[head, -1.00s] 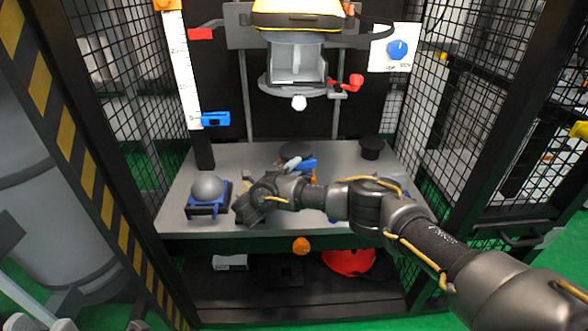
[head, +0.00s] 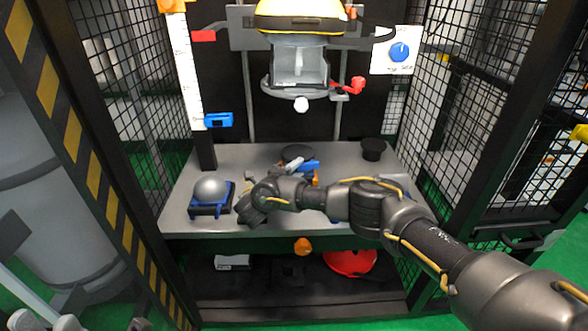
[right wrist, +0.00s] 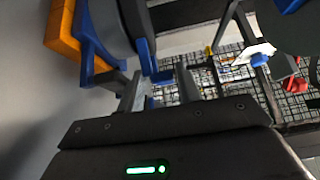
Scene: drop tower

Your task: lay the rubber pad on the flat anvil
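A dark flat disc (head: 297,152), which looks like the flat anvil, lies on the grey table under the raised carriage. In front of it is a blue and orange holder (head: 311,168) with light grey pieces; I cannot tell whether the rubber pad is among them. In the right wrist view a grey rounded piece (right wrist: 113,35) sits against this blue and orange holder (right wrist: 68,28). My right gripper (head: 250,190) is low over the table, left of the holder; its fingers (right wrist: 160,90) look apart and empty. Parts at the bottom left may be my left gripper (head: 42,322); its state is unclear.
A grey ball (head: 211,188) sits in a blue cradle at the table's left. A black cylinder (head: 372,149) stands at the back right. The yellow-topped carriage (head: 298,60) hangs above. Mesh walls (head: 480,100) flank the table. A red helmet-like object (head: 349,262) lies below.

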